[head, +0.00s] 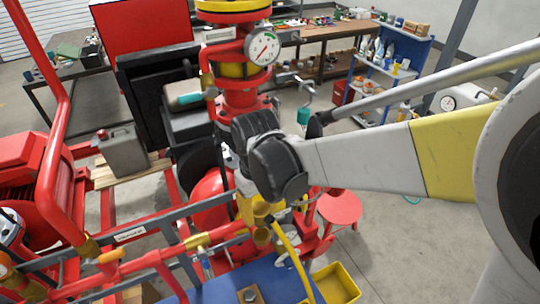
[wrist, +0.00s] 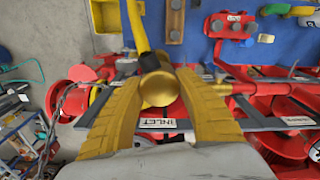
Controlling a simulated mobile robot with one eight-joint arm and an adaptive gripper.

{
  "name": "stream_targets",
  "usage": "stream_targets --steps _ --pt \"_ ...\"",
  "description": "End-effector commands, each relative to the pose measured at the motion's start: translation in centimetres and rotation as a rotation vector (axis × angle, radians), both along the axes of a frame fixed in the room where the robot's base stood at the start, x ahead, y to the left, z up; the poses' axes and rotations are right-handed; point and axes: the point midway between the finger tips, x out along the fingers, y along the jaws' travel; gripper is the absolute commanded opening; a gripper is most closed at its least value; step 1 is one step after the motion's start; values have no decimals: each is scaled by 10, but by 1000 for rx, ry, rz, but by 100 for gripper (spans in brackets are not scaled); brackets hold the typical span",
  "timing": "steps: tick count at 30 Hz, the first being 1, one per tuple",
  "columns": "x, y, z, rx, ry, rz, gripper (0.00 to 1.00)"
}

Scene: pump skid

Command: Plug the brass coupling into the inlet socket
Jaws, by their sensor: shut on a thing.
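My gripper (wrist: 157,74) has its yellow fingers shut on the brass coupling (wrist: 157,88), whose round end shows between them. The yellow hose (wrist: 137,25) runs from the coupling to the top of the wrist view. In the head view my gripper (head: 260,210) is at the skid's front rail, with the coupling (head: 262,237) just below the fingers and the hose (head: 291,258) hanging from it. A white INLET label (wrist: 165,124) lies between the fingers in the wrist view. I cannot make out the inlet socket; the gripper and coupling may hide it.
A red pipe (head: 150,260) with brass fittings (head: 197,242) runs along the grey rail beside the gripper. A blue bench top (wrist: 270,55) with tools and a yellow tray (head: 335,284) are close by. A red pump with a gauge (head: 263,48) stands behind.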

Motion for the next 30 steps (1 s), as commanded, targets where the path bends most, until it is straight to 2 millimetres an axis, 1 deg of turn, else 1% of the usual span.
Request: stream_targets --steps 16,19,30 --pt "1 0 -53 0 0 -1 4" --pt "1 0 -49 0 0 -1 4" --pt "0 0 -49 0 0 -1 4"
